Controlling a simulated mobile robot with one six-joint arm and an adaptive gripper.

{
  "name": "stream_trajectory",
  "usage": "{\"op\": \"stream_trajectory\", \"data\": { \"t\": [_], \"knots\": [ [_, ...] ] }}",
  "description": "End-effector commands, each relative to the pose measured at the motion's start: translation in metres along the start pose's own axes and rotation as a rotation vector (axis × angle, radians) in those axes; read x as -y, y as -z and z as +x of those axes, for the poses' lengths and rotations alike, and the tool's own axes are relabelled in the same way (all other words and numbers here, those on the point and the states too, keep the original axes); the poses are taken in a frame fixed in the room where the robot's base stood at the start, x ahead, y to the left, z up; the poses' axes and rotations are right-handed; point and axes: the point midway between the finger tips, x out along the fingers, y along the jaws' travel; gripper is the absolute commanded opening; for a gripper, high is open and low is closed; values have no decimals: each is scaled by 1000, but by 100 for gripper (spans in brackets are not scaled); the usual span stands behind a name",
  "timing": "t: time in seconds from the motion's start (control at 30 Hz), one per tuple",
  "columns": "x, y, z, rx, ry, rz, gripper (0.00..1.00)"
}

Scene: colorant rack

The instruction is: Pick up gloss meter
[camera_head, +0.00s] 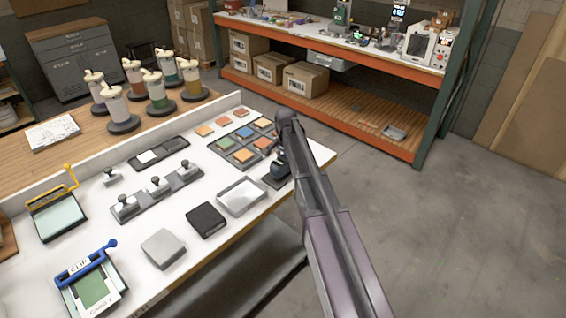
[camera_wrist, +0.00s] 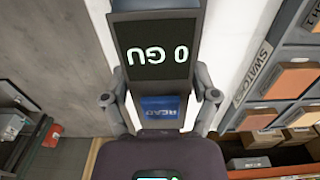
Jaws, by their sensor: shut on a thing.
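The gloss meter (camera_wrist: 155,50) is a dark device with a screen reading "0 GU" and a blue READ button, large in the wrist view. In the head view the gloss meter (camera_head: 276,182) is a small dark shape near the right end of the white table, partly hidden by my arm. My gripper (camera_wrist: 159,98) has a finger on each side of it and is shut on it. In the head view my gripper (camera_head: 279,158) is mostly hidden behind my arm. I cannot tell whether the meter touches the table.
A swatch tray (camera_head: 222,146) with coloured tiles lies just left of the meter. A white shallow tray (camera_head: 241,197) and a black box (camera_head: 206,220) sit nearer the front edge. An orange shelf (camera_head: 330,110) stands behind. The floor (camera_head: 460,230) at right is clear.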

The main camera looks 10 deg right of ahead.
Motion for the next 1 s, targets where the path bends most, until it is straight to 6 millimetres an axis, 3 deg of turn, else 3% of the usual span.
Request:
{"op": "stream_trajectory", "data": {
  "t": [0.47,0.7,1.0],
  "knots": [
    [-2,-2,-37,0,0,-1,16],
    [-51,-39,-38,0,0,-1,16],
    [-100,-75,-43,0,0,-1,16]
  ]
}}
